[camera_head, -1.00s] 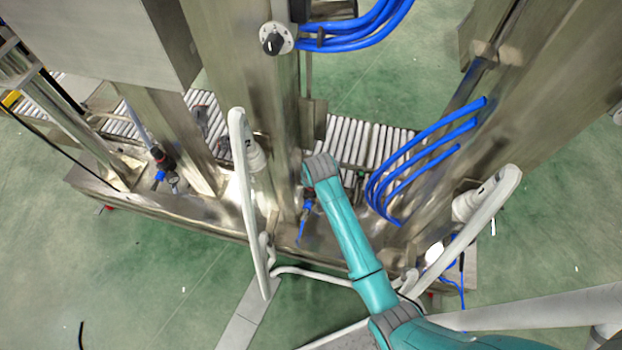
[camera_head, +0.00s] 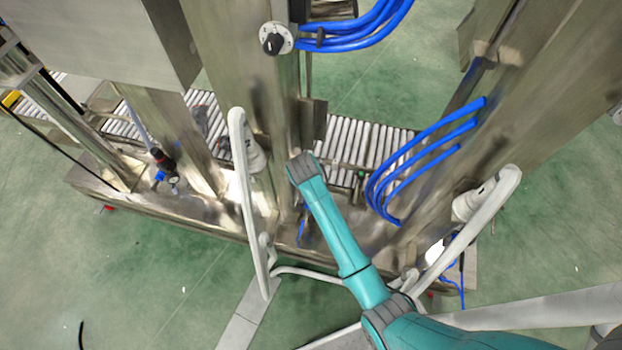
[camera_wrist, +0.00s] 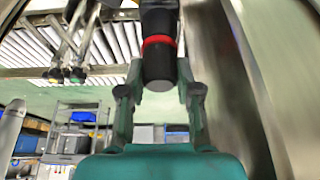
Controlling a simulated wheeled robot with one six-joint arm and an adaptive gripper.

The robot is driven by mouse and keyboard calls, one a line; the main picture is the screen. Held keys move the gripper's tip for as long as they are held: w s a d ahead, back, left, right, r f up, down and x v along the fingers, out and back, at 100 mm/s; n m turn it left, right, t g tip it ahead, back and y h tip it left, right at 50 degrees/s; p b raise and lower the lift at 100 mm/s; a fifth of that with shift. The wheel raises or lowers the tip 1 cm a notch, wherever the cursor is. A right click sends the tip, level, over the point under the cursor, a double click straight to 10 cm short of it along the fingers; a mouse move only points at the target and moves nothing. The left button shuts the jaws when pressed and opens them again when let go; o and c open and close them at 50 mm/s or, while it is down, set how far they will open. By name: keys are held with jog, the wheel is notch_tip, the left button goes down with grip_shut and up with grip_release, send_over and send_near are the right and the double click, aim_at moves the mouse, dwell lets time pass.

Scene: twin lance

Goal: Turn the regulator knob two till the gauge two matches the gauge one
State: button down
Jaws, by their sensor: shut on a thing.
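A black regulator knob (camera_wrist: 158,62) with a red ring hangs at the top middle of the wrist view. My gripper (camera_wrist: 159,88) has one finger on each side of its lower end and is shut on it. In the head view my teal arm's end covers this knob and my gripper. Another black regulator with a red ring (camera_head: 164,162) stands on the machine at the left of the head view, with a small round part below it that may be a gauge. No gauge face can be read in either view, so I cannot compare the gauges.
Steel columns (camera_head: 240,80) rise close around my arm. A white curved handle (camera_head: 240,175) stands left of it and another (camera_head: 480,225) right. Blue hoses (camera_head: 420,150) loop at the right. A roller conveyor (camera_head: 375,145) runs behind.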

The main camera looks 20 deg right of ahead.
jog(key=c, duration=0.8)
grip_release()
jog(key=shift+o, duration=0.2)
jog(key=shift+n, duration=0.3)
